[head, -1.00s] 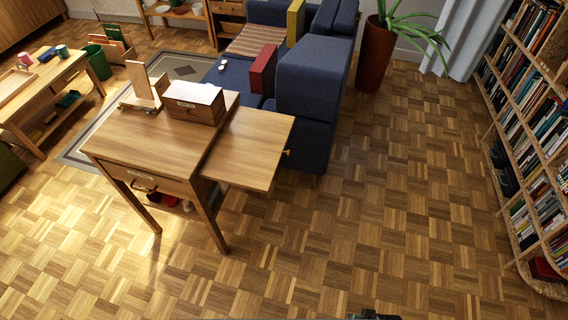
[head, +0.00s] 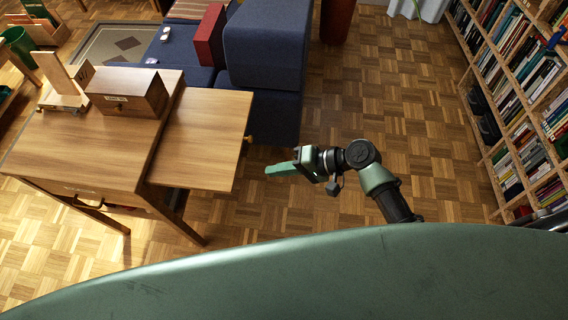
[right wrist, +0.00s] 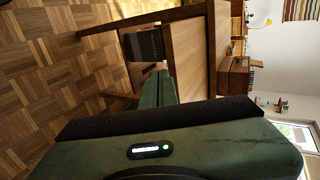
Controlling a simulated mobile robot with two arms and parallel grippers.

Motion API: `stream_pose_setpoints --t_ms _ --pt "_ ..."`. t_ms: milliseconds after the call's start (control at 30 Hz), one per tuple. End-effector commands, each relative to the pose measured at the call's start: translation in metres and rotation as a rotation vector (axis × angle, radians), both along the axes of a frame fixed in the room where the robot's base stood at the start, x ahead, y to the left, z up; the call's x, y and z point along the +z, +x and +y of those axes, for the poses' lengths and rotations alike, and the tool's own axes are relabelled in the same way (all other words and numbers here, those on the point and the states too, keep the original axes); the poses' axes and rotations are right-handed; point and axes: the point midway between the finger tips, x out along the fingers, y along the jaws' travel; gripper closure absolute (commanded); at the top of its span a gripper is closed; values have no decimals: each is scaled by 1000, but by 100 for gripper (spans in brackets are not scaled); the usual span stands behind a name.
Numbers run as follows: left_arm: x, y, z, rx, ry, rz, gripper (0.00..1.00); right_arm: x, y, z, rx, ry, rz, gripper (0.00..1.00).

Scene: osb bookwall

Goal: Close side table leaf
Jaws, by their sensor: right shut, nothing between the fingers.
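The wooden side table (head: 100,130) stands at the left in the head view. Its leaf (head: 205,130) sticks out to the right, level or nearly level with the top. A small knob (head: 249,139) is at the leaf's right edge. My right gripper (head: 268,171) is shut and empty, to the right of the leaf's near corner and apart from it in the picture. In the right wrist view its fingers (right wrist: 156,88) point towards wooden table parts; which part is the leaf is hard to tell. My left gripper is not in view.
A wooden box (head: 127,92) and a wooden stand (head: 62,85) are on the tabletop. A blue sofa (head: 270,60) stands behind the leaf. A bookcase (head: 510,100) lines the right side. Open parquet floor (head: 425,110) lies between sofa and bookcase.

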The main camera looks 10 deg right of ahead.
Motion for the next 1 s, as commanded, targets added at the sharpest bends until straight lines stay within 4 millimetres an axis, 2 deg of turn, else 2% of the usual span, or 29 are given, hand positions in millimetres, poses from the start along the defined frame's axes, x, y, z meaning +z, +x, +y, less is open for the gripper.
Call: stream_pose_setpoints --t_ms 100,233,433,600,1000 --pt "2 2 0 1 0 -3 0 -12 8 24 0 4 1 100" --pt "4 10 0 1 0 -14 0 -26 15 45 0 1 1 100" --pt "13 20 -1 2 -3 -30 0 -24 23 70 -1 0 0 100" --pt "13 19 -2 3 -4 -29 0 -25 26 77 -3 -2 -1 100" --pt "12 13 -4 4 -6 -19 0 -25 27 80 -2 -2 0 100"
